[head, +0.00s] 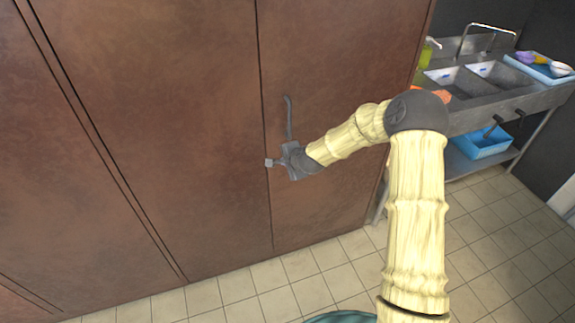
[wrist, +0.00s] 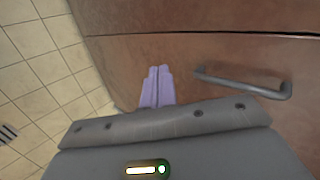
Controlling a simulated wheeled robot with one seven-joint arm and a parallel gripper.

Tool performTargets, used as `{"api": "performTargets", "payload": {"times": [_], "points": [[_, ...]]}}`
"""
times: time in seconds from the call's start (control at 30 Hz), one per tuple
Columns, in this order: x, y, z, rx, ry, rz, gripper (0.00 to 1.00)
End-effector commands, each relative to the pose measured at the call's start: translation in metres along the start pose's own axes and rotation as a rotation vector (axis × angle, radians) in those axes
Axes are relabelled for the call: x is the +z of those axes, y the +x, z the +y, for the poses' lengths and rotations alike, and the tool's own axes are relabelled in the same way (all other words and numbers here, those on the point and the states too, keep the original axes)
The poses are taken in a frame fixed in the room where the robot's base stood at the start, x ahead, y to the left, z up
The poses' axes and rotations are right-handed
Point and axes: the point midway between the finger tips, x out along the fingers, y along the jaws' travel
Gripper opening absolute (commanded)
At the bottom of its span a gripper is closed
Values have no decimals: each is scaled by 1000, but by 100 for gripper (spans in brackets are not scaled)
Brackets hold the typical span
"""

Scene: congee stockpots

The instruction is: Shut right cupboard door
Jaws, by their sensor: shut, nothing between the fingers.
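The right cupboard door (head: 340,60) is a tall brown panel that looks flush or nearly flush with the panel to its left; I cannot tell if a small gap is left at the dark seam. Its grey bar handle (head: 288,118) stands upright near the seam and also shows in the wrist view (wrist: 243,84). My gripper (head: 268,163) is shut and empty, low beside the handle at the door's left edge. In the wrist view the pale fingers (wrist: 157,76) lie together in front of the door, left of the handle; contact is unclear.
The left cupboard panel (head: 160,80) is a flat brown face. A metal sink unit (head: 490,92) with a blue tray (head: 545,68) on top and a blue bin (head: 483,145) below stands at the right. The tiled floor (head: 330,275) before the cupboard is largely clear.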

Motion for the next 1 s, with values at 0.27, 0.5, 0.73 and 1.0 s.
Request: {"api": "performTargets", "payload": {"times": [0.27,0.5,0.73,1.0], "points": [[-1,-27,1,-1,2,3,0],[6,-28,0,0,-4,-4,0],[10,-27,-1,0,-9,-9,0],[10,-53,10,55,-165,-17,0]]}}
